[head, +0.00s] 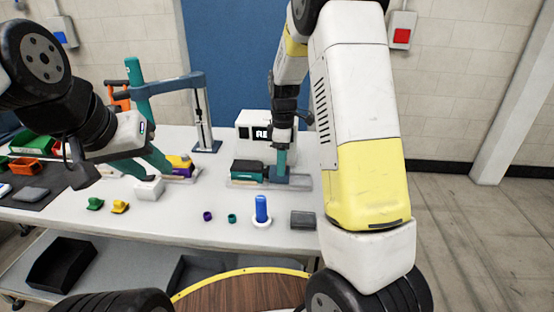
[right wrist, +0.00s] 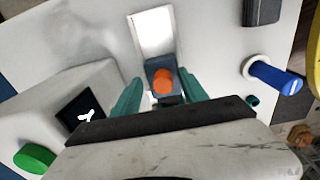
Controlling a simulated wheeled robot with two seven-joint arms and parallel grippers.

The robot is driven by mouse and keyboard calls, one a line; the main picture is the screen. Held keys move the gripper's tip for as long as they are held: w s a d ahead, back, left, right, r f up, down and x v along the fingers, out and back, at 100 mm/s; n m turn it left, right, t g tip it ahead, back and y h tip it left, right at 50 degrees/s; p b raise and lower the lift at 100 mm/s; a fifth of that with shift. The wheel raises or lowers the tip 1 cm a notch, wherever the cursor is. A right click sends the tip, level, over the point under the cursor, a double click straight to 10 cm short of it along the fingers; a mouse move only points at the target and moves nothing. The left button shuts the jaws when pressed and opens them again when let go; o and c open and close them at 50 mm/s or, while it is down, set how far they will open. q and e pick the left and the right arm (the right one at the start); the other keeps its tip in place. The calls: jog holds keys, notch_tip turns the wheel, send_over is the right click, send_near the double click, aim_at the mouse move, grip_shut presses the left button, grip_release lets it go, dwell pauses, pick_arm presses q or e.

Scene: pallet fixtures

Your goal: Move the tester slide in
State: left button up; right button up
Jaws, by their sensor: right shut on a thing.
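The tester (head: 250,122) is a white box with a dark display reading "RE", at the back of the table; part of it shows in the right wrist view (right wrist: 60,125). The slide (head: 287,182) is a dark blue block in front of it, on a pale track (head: 303,184). In the right wrist view the slide (right wrist: 152,66) carries an orange knob (right wrist: 162,82). My right gripper (head: 281,160) is shut on this knob, its teal fingers either side. My left gripper (head: 150,160) hangs above the table's left part; its finger opening is unclear.
A teal block with a black top (head: 247,170) is left of the slide. A blue cylinder on a white base (head: 261,210), a grey box (head: 303,220) and small purple and green rings stand in front. A blue-armed stand (head: 203,118) rises behind. The front middle has free room.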

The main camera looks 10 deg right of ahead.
jog(key=shift+s+d+f, duration=0.15)
jog(key=shift+s+f, duration=0.25)
jog(key=shift+f, duration=0.3)
jog(key=shift+w+r, duration=0.15)
jog(key=shift+r, duration=0.7)
jog(key=shift+w+r, duration=0.1)
jog(key=shift+r, duration=3.15)
jog(key=shift+s+r, duration=0.2)
jog(key=shift+r, duration=0.1)
jog(key=s+r+m+t, duration=0.2)
jog(key=s+r+m, duration=0.2)
jog(key=s, duration=0.4)
jog(key=s+r+m+t+y, duration=0.1)
jog(key=s+r+m+t, duration=0.1)
jog(key=s+m, duration=0.3)
jog(key=s+r+m+t+y, duration=0.1)
jog(key=s+r+m, duration=0.4)
jog(key=s, duration=0.6)
jog(key=shift+s+a+r+t, duration=0.25)
jog(key=shift+r+t, duration=0.05)
jog(key=shift+t, duration=0.1)
